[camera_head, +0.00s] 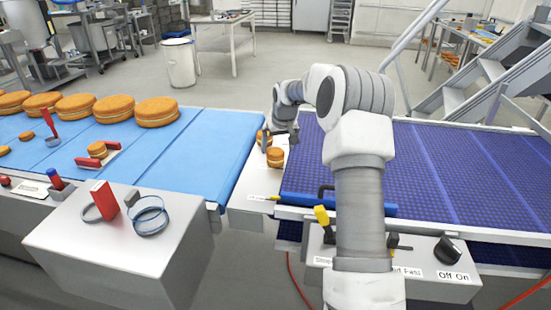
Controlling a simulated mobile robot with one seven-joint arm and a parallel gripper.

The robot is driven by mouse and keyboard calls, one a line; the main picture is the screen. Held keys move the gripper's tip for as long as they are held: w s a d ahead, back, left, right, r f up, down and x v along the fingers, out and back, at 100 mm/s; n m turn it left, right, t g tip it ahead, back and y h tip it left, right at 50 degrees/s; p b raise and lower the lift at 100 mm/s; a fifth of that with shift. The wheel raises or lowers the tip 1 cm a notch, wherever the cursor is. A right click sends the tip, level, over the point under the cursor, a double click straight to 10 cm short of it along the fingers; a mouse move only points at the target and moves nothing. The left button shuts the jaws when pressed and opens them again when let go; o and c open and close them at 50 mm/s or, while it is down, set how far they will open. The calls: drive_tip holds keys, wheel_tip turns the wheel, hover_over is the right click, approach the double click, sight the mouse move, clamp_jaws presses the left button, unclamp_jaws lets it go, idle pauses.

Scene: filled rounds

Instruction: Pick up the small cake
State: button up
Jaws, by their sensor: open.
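A small round golden cake with a pale filling line (275,159) sits on the white surface (247,190) between the two conveyors. A second small cake (260,136) shows just behind it, partly hidden by my gripper. My gripper (279,143) is open, with its fingers around or just above the front cake; I cannot tell whether they touch it. Another small cake (97,149) is on the light blue belt (185,165) between red pieces. Smaller round cakes (27,135) lie farther left on that belt.
Several large round cakes (157,112) line the far side of the light blue belt. A dark blue belt (450,170) lies to the right. Stairs (470,90) rise behind.

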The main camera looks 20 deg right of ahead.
sight(276, 151)
drive_tip(key=x, duration=0.4)
drive_tip(key=shift+w+a+f, duration=0.1)
drive_tip(key=shift+a+f, duration=0.1)
drive_tip(key=shift+f, duration=0.15)
drive_tip(key=c, duration=0.7)
drive_tip(key=shift+c, duration=0.3)
drive_tip(key=shift+r, duration=0.15)
